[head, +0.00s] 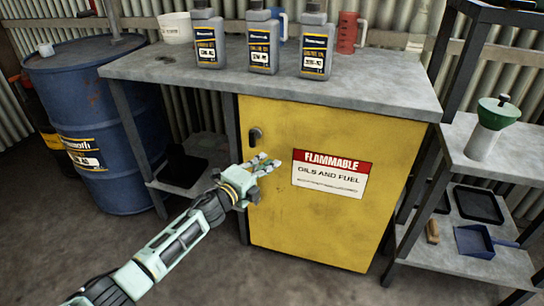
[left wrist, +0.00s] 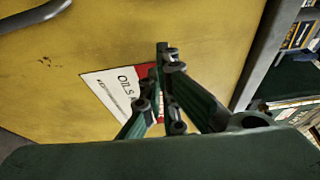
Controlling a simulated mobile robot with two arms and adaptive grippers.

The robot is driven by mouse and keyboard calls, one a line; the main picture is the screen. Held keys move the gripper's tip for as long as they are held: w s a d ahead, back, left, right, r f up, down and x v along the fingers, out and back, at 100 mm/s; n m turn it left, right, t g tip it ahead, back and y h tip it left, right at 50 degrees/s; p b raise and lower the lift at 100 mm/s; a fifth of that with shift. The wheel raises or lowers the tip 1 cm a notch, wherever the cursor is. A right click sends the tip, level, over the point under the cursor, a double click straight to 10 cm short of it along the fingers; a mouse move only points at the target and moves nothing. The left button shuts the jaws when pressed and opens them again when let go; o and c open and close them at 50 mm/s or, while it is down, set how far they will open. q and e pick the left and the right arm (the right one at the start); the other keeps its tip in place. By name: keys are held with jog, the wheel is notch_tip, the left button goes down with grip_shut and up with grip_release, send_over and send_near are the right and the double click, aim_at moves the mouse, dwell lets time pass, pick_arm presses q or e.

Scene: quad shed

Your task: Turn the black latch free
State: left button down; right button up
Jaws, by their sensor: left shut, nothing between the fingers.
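The black latch (head: 255,136) is a small dark handle on the upper left of the yellow cabinet door (head: 330,220). My left gripper (head: 270,165) is in front of the door, below and slightly right of the latch, left of the flammable sign (head: 331,173). Its fingers are closed together and hold nothing; I cannot tell whether they touch the door. In the left wrist view the closed left fingers (left wrist: 163,55) overlap the sign (left wrist: 115,100). A dark curved bar (left wrist: 35,14) shows at the upper left there; I cannot tell if it is the latch. My right gripper is out of view.
Several oil bottles (head: 262,42) and a red jug (head: 347,33) stand on the grey bench top (head: 385,88) above the cabinet. A blue drum (head: 95,120) stands at the left. A shelf rack (head: 475,235) with a green-topped container (head: 488,128) stands at the right. Open floor lies in front.

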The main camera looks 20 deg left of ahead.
pick_arm(q)
jog(key=v, duration=0.6)
jog(key=shift+s+a+p, duration=0.25)
jog(key=shift+p, duration=0.05)
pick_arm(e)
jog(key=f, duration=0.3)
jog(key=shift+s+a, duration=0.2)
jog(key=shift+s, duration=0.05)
pick_arm(q)
jog(key=shift+f, duration=0.1)
